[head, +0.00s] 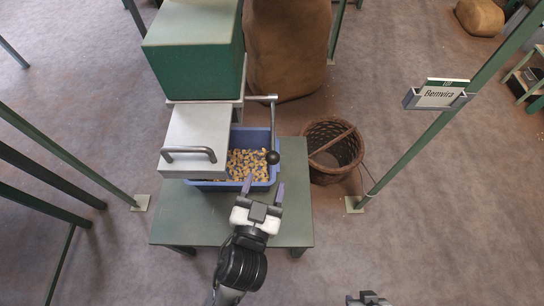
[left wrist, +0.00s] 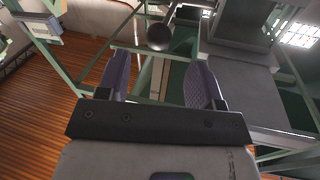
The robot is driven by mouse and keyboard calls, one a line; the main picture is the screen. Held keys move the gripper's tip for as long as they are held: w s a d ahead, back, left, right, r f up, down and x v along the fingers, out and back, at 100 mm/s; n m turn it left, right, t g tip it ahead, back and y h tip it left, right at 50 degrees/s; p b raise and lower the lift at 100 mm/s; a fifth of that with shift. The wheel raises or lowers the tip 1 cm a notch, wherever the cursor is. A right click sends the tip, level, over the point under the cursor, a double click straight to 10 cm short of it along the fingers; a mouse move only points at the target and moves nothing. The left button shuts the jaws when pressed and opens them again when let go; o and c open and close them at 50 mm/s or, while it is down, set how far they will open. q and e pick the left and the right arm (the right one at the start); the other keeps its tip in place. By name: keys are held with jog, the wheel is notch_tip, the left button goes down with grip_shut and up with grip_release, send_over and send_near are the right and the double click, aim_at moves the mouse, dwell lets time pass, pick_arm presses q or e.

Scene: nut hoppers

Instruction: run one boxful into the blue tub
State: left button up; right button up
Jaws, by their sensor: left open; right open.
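The blue tub (head: 205,185) stands on the green table under the hopper and holds many nuts (head: 247,164). A grey box (head: 198,130) with a dark bar handle (head: 188,153) juts from the hopper's front, over the tub's left part. A lever (head: 273,122) hangs on the hopper's right side, ending in a black ball knob (head: 273,157). My left gripper (head: 263,188) is open and empty, just in front of the tub and short of the knob. In the left wrist view the knob (left wrist: 159,37) lies beyond the open fingers (left wrist: 160,75). My right gripper (head: 368,298) is at the bottom edge, apart from everything.
The green hopper (head: 195,60) rises behind the box. A wicker basket (head: 333,150) stands on the floor right of the table (head: 180,225). A large brown sack (head: 288,45) is behind. A green post bears a sign (head: 440,95).

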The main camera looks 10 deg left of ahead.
aim_at(273, 156)
pick_arm(q)
jog(key=shift+w+d+b, duration=0.2)
jog(key=shift+w+b, duration=0.25)
jog(key=shift+w, duration=1.45)
jog(key=shift+w+d+b, duration=0.15)
jog(key=shift+w+b, duration=0.3)
jog(key=shift+w, duration=1.45)
grip_shut()
